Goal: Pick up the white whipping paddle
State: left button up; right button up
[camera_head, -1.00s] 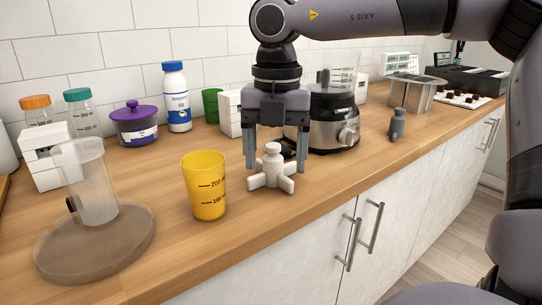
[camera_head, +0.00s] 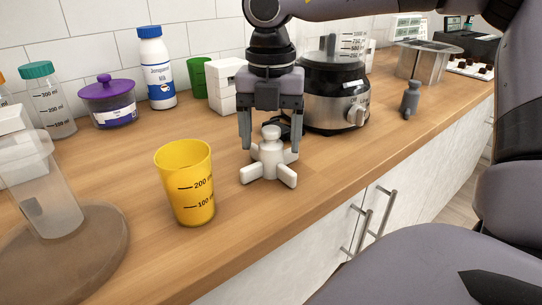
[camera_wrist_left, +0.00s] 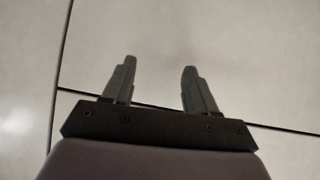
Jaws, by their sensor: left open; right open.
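The white whipping paddle (camera_head: 268,170) stands upright on the wooden counter in the head view, with a knob on top and arms spreading at its base. My right gripper (camera_head: 270,150) points down over it and is open. Its fingers are on the left and right of the paddle's upper part, and I cannot tell whether they touch it. My left gripper (camera_wrist_left: 159,68) shows in the left wrist view, open and empty, in front of pale panels with dark seams.
A yellow measuring cup (camera_head: 186,185) stands left of the paddle. A blender base (camera_head: 335,95) and white blocks (camera_head: 227,88) are behind. A clear container (camera_head: 45,190) on a round brown base is at left. A small grey weight (camera_head: 410,100) stands at right. Bare counter lies in front.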

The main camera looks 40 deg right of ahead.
aim_at(271, 149)
jog(key=shift+f, duration=1.55)
jog(key=c, duration=1.1)
jog(key=shift+r, duration=0.15)
